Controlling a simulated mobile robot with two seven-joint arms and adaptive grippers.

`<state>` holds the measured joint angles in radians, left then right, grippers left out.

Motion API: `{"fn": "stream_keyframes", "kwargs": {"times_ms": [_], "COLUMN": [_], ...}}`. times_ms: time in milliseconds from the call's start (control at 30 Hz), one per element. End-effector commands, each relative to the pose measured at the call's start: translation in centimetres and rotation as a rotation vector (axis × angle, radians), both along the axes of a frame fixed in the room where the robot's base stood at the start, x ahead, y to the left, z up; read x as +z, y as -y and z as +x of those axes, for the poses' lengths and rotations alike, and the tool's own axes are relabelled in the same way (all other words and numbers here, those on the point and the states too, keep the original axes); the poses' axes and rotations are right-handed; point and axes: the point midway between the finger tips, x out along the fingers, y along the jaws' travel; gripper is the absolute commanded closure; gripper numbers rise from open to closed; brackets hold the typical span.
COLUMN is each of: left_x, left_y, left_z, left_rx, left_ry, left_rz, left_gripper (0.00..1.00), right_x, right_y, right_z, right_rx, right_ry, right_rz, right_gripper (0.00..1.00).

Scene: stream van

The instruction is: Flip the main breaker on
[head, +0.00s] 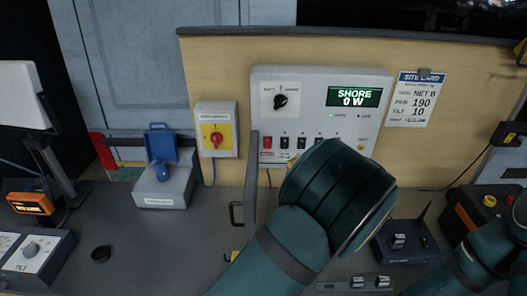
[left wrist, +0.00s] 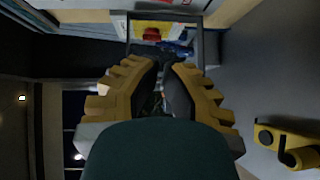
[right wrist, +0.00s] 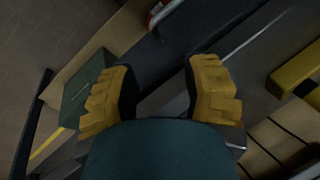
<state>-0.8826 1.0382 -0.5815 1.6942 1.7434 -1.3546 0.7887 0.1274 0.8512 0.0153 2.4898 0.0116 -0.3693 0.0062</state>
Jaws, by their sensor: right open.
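The grey breaker panel (head: 320,110) is on the tan wall in the head view. Its screen (head: 354,97) reads "SHORE 0 W". A red switch (head: 267,143) is at the left of a row with several black switches (head: 284,143). The panel's grey door (head: 251,180) stands open, nearly edge-on, with a dark handle (head: 236,214). My left arm covers the panel's lower right. My left gripper (left wrist: 166,62) has its fingertips together, with nothing seen held. A grey frame (left wrist: 203,45) is just beyond it. My right gripper (right wrist: 160,75) is open and empty, away from the panel.

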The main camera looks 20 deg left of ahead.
Motion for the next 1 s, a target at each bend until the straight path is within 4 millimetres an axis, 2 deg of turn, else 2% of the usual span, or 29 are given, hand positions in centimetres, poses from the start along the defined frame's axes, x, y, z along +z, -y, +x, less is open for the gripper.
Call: {"fn": "stream_keyframes", "kwargs": {"times_ms": [300,467,1000], "left_x": [0.0,-0.1,-1.0], "left_y": [0.0,-0.8,-9.1], "left_z": [0.0,0.4,5.3], "left_rx": [0.000,0.001,0.000], "left_ry": [0.000,0.000,0.000], "left_rz": [0.000,0.000,0.001], "left_gripper": [1.00,1.00,1.00], "right_x": [0.0,0.0,0.1], "right_y": [0.0,0.0,0.0], "right_z": [0.0,0.0,0.0], "right_rx": [0.000,0.001,0.001], "right_ry": [0.000,0.000,0.000], "right_rz": [0.000,0.000,0.000], "right_gripper": [0.53,0.53,0.53]}}
